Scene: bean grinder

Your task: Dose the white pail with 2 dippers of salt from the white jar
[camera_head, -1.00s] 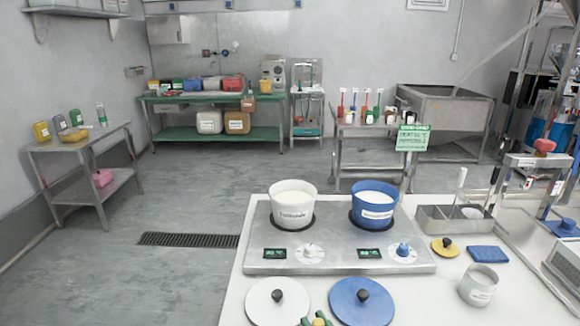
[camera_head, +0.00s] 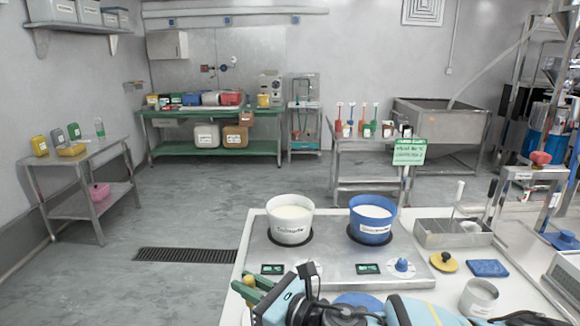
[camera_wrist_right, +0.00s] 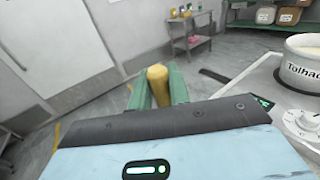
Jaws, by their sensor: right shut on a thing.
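The white pail (camera_head: 290,232) stands upright on the left plate of the steel hotplate unit, with pale contents inside. Part of it shows in the right wrist view (camera_wrist_right: 303,68). The small white jar (camera_head: 479,301) stands without a lid at the table's right front, partly behind my arm; its contents are unclear. My right gripper (camera_head: 256,287) is at the table's left front edge, below and left of the pail. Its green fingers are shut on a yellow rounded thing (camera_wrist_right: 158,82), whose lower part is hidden. My left gripper is out of view.
A blue pail (camera_head: 373,233) stands on the right plate. My right arm covers the front lids. The floor on the left is open.

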